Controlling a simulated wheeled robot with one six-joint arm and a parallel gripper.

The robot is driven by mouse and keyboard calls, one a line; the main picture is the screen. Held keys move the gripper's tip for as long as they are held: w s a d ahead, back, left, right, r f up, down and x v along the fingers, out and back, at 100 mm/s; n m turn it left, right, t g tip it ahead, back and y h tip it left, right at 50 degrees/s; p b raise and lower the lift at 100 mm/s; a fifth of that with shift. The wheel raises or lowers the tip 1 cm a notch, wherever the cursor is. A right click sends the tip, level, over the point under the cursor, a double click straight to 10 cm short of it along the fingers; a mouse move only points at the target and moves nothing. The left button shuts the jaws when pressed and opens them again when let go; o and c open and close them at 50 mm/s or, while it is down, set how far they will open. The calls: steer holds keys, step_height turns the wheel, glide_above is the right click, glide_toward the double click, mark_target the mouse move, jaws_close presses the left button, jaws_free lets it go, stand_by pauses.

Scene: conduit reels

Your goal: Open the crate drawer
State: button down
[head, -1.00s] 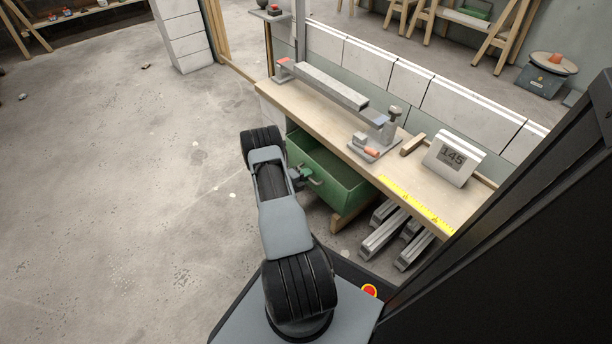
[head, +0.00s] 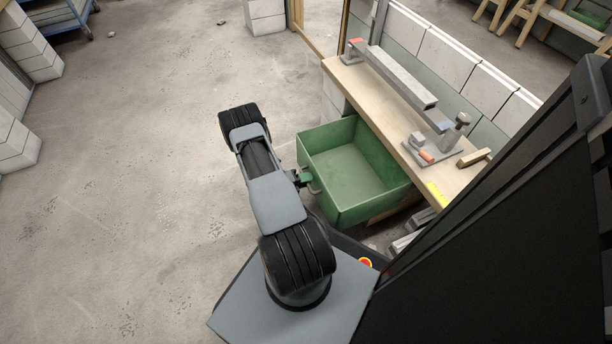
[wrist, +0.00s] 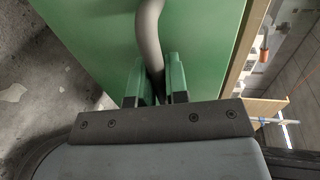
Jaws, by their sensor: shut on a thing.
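The green crate drawer (head: 342,206) stands pulled well out from under the workbench, and its inside shows empty in the head view. Its green front fills much of the wrist view (wrist: 95,45). My gripper (head: 305,178) is at the drawer's front, partly hidden by my arm. In the wrist view my gripper (wrist: 153,85) is shut on the grey curved drawer handle (wrist: 149,35), with one green finger on each side of it.
The wooden workbench (head: 385,115) carries a long metal channel (head: 400,78), a clamp stand (head: 455,132) and a wooden block (head: 474,157). Metal profiles (head: 405,243) lie below it.

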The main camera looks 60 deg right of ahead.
steer(key=shift+w+a, duration=0.25)
steer(key=shift+a, duration=0.25)
steer(key=c, duration=1.1)
jaws_free()
steer(key=shift+c, duration=0.2)
steer(key=shift+w, duration=0.1)
steer(key=p+v, duration=0.3)
steer(key=v, duration=1)
steer(key=shift+w+a, duration=0.15)
steer(key=shift+a, duration=0.15)
steer(key=b+x, duration=0.3)
steer(key=x, duration=1.1)
steer(key=shift+d+r, duration=0.1)
steer(key=shift+d, duration=0.05)
